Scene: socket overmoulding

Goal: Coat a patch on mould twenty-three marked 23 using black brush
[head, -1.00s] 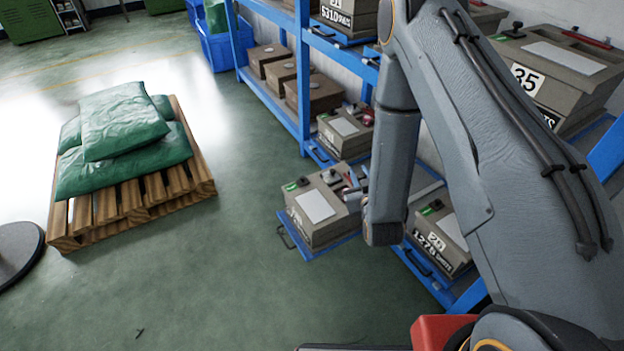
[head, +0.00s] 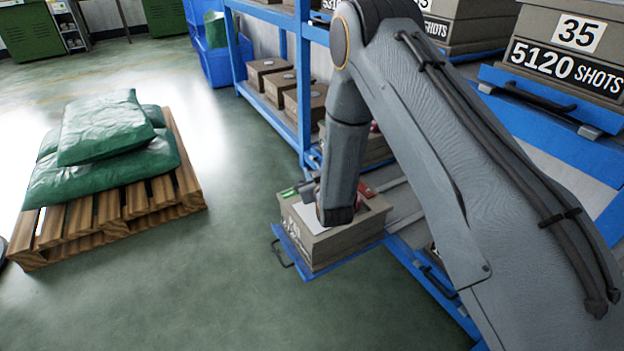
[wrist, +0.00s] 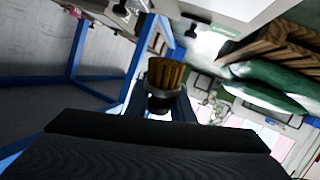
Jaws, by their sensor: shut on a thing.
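A grey-brown mould (head: 348,236) sits on a pulled-out blue shelf tray (head: 312,273). It has a pale patch (head: 297,209) and a green tag on top; the marking on its front is too small and angled to read. My arm's wrist covers part of its top. In the wrist view my gripper (wrist: 160,106) is shut on the black brush (wrist: 165,80), whose tan bristles point away from me. A mould top with a pale patch (wrist: 235,10) shows at that view's upper edge, apart from the bristles. My gripper is mostly hidden in the head view.
A blue rack (head: 303,85) holds other moulds, including one marked 35 (head: 578,35) at the upper right. A wooden pallet (head: 110,215) with green sacks (head: 105,150) stands at the left. Green floor between pallet and tray is clear.

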